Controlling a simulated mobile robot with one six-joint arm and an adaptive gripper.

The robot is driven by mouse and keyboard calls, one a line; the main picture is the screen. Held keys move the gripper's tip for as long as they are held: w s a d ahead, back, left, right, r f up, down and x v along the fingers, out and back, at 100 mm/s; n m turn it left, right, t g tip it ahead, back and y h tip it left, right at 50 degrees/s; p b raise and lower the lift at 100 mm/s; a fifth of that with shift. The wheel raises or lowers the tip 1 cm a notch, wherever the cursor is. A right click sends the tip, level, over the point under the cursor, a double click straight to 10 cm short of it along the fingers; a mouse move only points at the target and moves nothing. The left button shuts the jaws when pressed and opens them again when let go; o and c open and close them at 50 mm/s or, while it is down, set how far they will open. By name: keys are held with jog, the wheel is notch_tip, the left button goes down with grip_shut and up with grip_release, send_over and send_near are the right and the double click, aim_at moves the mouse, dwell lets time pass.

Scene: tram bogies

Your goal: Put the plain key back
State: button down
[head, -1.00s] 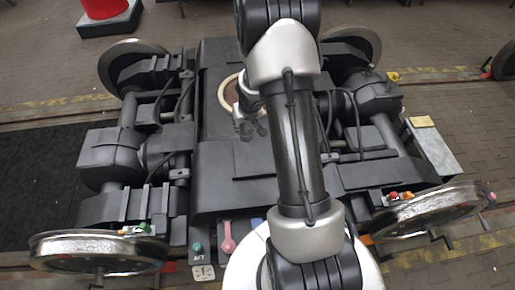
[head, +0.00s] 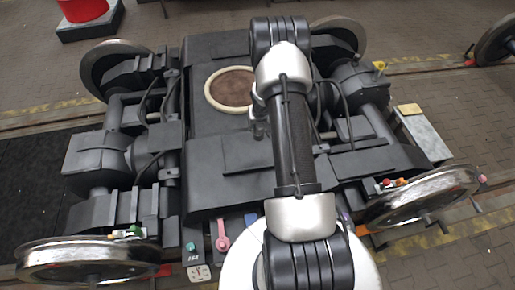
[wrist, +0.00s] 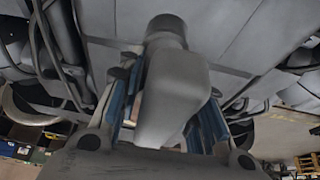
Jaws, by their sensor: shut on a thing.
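The grey, smooth, plain key (wrist: 172,95) fills the middle of the wrist view, with a broad body and a rounded far end. My gripper (wrist: 167,112) is shut on it, with a blue-lined finger on either side. In the head view my gripper (head: 259,122) hangs over the dark bogie, beside the round brown opening, partly hidden by my arm. I cannot make out the key there.
The bogie frame (head: 215,160) has a round brown opening with a pale rim (head: 231,89). A pink handle (head: 222,236) and a teal knob (head: 190,247) stand at its near edge. Shiny wheels (head: 88,260) and a grey ledge (head: 425,133) flank it.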

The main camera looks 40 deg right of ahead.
notch_tip(320, 180, down, 12)
jog(key=b, duration=1.1)
jog(key=shift+b, duration=0.3)
jog(key=shift+f, duration=0.1)
jog(key=shift+f, duration=0.15)
jog(key=c, duration=1.1)
grip_release()
